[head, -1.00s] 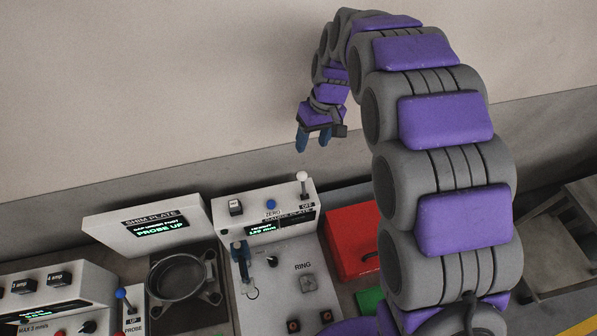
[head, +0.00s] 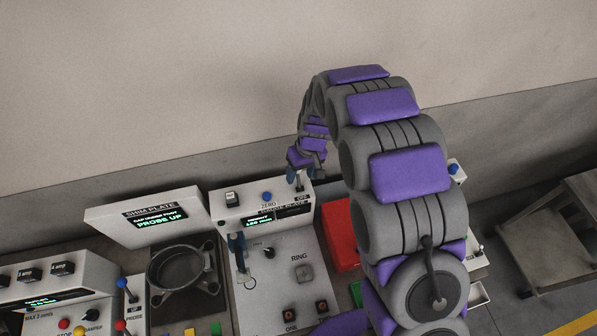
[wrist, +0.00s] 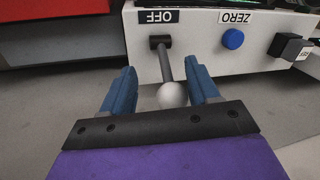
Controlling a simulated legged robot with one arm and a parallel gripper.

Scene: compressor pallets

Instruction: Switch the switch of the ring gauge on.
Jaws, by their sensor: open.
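The ring gauge (head: 275,255) is a white console with a sloped panel marked RING and a raised back box. Its switch is a toggle lever with a white ball tip (wrist: 172,95) and a dark stem, beside a plate that reads OFF (wrist: 158,17). My gripper (wrist: 160,85) is open, its blue fingers on either side of the lever, with the ball between them near the palm. In the head view my gripper (head: 299,178) is over the right end of the back box and hides most of the lever.
A blue ZERO button (wrist: 233,39) and a black rocker (wrist: 286,46) sit along the same box. A red box (head: 341,235) stands right of the console. The shim plate station (head: 145,218) with a round metal casting (head: 180,268) is to the left.

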